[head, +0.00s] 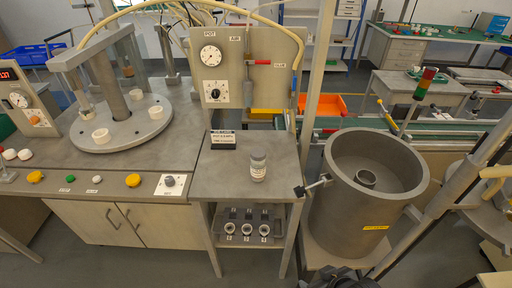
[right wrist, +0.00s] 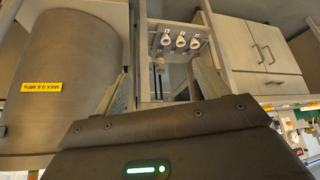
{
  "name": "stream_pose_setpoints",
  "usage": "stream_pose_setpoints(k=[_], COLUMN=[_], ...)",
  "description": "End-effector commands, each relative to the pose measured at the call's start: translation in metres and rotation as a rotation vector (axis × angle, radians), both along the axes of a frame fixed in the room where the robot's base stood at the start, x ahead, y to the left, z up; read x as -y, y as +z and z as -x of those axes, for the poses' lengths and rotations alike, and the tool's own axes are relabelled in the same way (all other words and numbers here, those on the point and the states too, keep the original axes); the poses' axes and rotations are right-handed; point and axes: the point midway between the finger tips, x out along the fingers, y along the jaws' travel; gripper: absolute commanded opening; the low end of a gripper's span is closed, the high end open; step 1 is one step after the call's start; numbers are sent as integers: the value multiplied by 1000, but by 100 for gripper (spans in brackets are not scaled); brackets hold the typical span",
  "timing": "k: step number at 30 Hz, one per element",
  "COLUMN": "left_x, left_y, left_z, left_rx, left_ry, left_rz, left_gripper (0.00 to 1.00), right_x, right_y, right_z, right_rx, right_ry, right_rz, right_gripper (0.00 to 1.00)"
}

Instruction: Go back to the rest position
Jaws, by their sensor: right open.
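My right gripper (head: 340,279) shows only in part at the bottom edge of the head view, in front of the big grey pot (head: 340,205). In the right wrist view its two fingers (right wrist: 165,85) stand apart with nothing between them. That view appears upside down, with the pot (right wrist: 65,55) on its left side. My left gripper is in neither view. A small grey jar with a white label (head: 258,166) stands upright on the small table (head: 215,180), apart from the gripper.
A rack (head: 230,241) with several round white-rimmed parts sits on the shelf under the table. The open pot holds a small ring-like cup (head: 366,178). A panel with gauges (head: 236,80) rises behind the jar. A round plate station (head: 122,128) stands left.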

Motion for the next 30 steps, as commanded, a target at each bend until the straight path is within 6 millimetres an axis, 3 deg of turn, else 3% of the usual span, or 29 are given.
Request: stream_pose_setpoints(k=[3, 11, 23, 26, 30], left_x=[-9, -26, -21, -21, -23], left_y=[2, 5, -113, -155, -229], left_z=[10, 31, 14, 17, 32], left_rx=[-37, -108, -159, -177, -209], left_ry=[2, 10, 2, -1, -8], left_rz=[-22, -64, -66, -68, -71], left_gripper=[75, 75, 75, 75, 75], right_x=[31, 82, 77, 76, 78], right_y=[-10, -19, -137, -178, -252], right_z=[33, 97, 78, 81, 96], right_rx=[-93, -261, -308, -325, -356], right_ry=[-89, -246, -236, -233, -226], right_rz=[21, 62, 70, 73, 81], right_gripper=[73, 73, 73, 73, 73])
